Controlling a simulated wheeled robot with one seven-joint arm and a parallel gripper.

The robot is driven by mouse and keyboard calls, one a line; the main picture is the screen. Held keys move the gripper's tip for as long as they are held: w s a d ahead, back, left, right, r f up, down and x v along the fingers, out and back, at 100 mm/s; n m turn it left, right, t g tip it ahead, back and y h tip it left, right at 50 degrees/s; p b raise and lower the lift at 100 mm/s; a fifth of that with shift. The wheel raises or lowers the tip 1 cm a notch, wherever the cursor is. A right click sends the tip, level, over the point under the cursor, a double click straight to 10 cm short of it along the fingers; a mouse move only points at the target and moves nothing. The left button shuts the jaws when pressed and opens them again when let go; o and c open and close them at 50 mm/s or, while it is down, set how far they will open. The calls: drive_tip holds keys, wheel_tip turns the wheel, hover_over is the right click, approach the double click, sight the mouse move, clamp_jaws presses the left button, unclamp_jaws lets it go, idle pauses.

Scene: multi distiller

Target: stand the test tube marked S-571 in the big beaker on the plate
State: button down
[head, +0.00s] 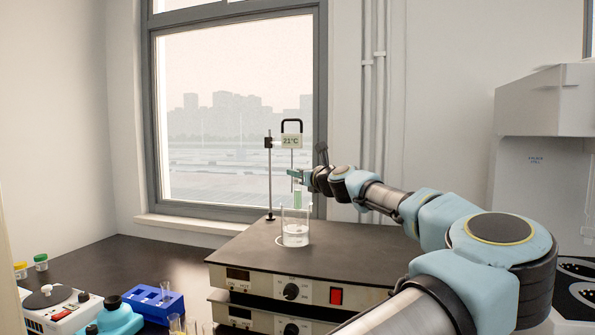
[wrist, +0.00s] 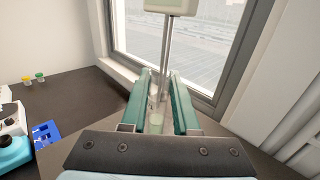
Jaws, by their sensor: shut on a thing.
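My gripper (head: 297,175) is shut on a test tube (head: 297,197) and holds it upright. The tube has green in it; no marking on it is readable. In the wrist view my gripper (wrist: 160,98) has its teal fingers on either side of the tube (wrist: 157,118). The big beaker (head: 295,228) is clear glass with some clear liquid at the bottom. It stands on the dark plate (head: 350,250). The tube's lower end is at about the height of the beaker's rim in the head view; I cannot tell whether it is inside.
A blue rack (head: 155,302) with tubes stands at lower left, beside a white device (head: 58,308). The plate right of the beaker is clear. A window is behind.

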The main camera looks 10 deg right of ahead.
sight(300, 198)
drive_tip(key=shift+f+b, duration=2.05)
drive_tip(key=shift+f, duration=1.9)
drive_tip(key=c, duration=0.6)
unclamp_jaws()
drive_tip(key=shift+r, duration=0.2)
drive_tip(key=shift+r+p, duration=1.9)
drive_tip(key=shift+r, duration=0.4)
drive_tip(key=shift+b+v, duration=1.7)
drive_tip(key=shift+v, duration=3.7)
